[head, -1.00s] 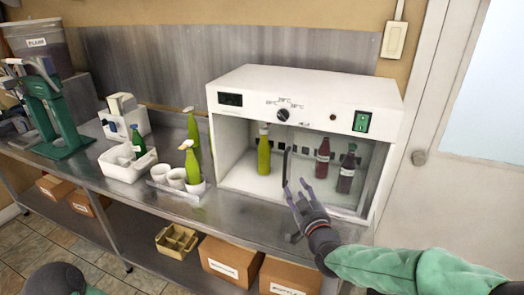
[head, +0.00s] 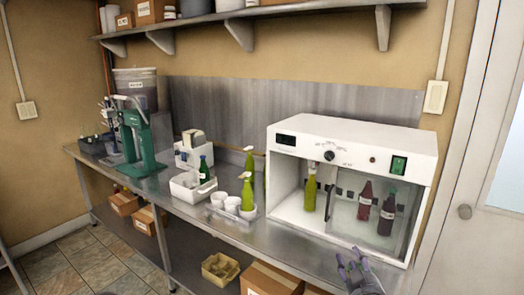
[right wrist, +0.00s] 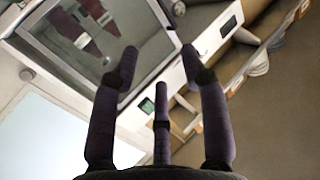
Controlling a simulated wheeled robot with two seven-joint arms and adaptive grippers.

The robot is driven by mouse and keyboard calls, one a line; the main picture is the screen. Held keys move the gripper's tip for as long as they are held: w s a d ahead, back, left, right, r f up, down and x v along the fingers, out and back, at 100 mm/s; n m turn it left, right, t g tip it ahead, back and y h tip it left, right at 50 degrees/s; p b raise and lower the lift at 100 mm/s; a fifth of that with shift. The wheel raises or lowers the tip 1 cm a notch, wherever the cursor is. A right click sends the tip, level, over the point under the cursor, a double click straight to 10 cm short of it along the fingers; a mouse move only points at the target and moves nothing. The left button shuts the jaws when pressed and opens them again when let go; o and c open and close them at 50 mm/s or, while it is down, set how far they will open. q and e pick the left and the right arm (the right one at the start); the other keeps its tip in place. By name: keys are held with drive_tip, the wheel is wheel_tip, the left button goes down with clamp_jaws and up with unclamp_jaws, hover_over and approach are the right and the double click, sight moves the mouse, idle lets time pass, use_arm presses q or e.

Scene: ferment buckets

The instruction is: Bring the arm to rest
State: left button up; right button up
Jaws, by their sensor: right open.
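My right gripper (head: 350,268) is at the bottom right of the head view, in front of the white incubator cabinet (head: 350,130). Its purple fingers are spread and empty. In the right wrist view the open fingers (right wrist: 160,75) show with the cabinet (right wrist: 75,50) beyond them. The cabinet holds a yellow-green bottle (head: 310,190) on its left, in the open part. Two dark red bottles (head: 364,200) stand at the right behind the glass door (head: 345,205). My left gripper is not in view.
The steel counter (head: 240,232) carries two green bottles (head: 247,190), white cups (head: 217,199), a white bin (head: 185,192) and a green press (head: 138,140). Boxes sit on the lower shelf. A wall shelf (head: 200,22) runs above. A white door (head: 475,180) is at the right.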

drive_tip(key=s+a+f+g+y, duration=0.1)
drive_tip(key=a+f+g, duration=0.15)
drive_tip(key=f, duration=0.65)
drive_tip(key=s+a+f+g, duration=0.2)
drive_tip(key=f+g, duration=0.1)
drive_tip(key=f, duration=0.5)
drive_tip(key=s+a+f+g+y, duration=0.1)
drive_tip(key=a+f+g, duration=0.1)
drive_tip(key=f, duration=0.7)
use_arm(q)
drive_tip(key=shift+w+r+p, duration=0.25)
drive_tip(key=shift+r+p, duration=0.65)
drive_tip(key=shift+p, duration=0.1)
use_arm(e)
drive_tip(key=s+a+f+m+g+y, duration=0.1)
drive_tip(key=s+a+f+g, duration=0.3)
drive_tip(key=s+f, duration=0.5)
drive_tip(key=s+a+f+m+g+y, duration=0.1)
drive_tip(key=s+a+f+g, duration=0.3)
drive_tip(key=s+f, duration=0.6)
drive_tip(key=s+g, duration=0.1)
drive_tip(key=s, duration=0.3)
drive_tip(key=shift+s+g, duration=0.25)
drive_tip(key=shift+g, duration=0.1)
